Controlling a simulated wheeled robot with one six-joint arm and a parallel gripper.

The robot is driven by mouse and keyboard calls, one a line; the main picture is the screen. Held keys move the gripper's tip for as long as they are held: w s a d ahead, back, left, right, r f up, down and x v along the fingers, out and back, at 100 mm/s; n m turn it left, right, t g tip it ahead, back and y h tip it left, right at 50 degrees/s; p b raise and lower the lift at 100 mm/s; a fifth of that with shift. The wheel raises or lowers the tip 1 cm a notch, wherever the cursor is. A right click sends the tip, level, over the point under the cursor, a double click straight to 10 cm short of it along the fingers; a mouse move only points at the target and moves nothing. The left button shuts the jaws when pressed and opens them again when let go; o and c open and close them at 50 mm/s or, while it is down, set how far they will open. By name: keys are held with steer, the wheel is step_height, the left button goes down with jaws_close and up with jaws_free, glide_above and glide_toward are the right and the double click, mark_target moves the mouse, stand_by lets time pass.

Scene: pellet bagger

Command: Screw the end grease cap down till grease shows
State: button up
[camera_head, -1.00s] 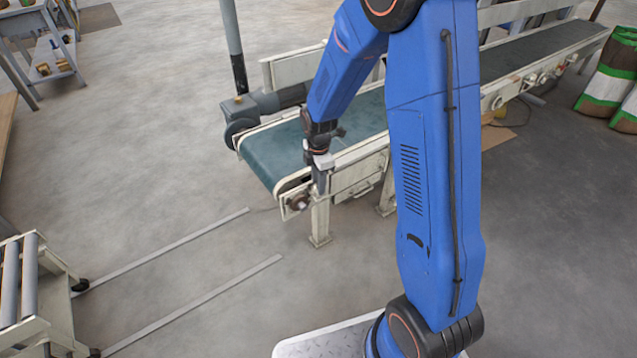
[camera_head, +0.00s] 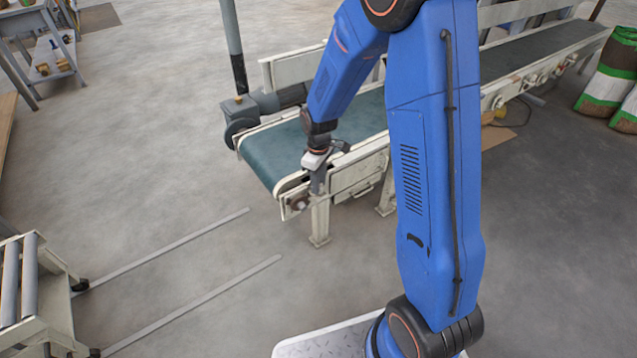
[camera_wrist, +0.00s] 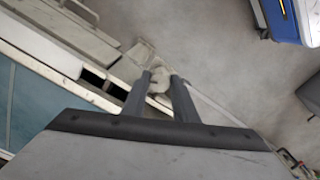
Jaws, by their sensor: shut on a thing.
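The end grease cap (camera_wrist: 159,77) is a small pale piece between my fingertips in the wrist view, mostly covered by the fingers. My gripper (camera_wrist: 160,80) is shut on it at the side of the conveyor's near end. In the head view my gripper (camera_head: 318,190) points down beside the conveyor frame, and the cap is hidden there. A dark round bearing part (camera_head: 299,203) sits on the frame's end plate, just left of the fingers. I cannot see any grease.
The conveyor's green belt (camera_head: 275,162) runs to the back right. A motor (camera_head: 243,108) stands on its far side. A roller cart (camera_head: 35,290) is at the left, and striped sacks (camera_head: 608,80) are at the right.

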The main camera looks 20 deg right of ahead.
steer(key=m, duration=0.5)
steer(key=shift+m, duration=0.3)
steer(key=m, duration=1)
steer(key=shift+m, duration=2.7)
steer(key=o, duration=1.1)
steer(key=shift+c, duration=0.2)
steer(key=shift+r, duration=0.1)
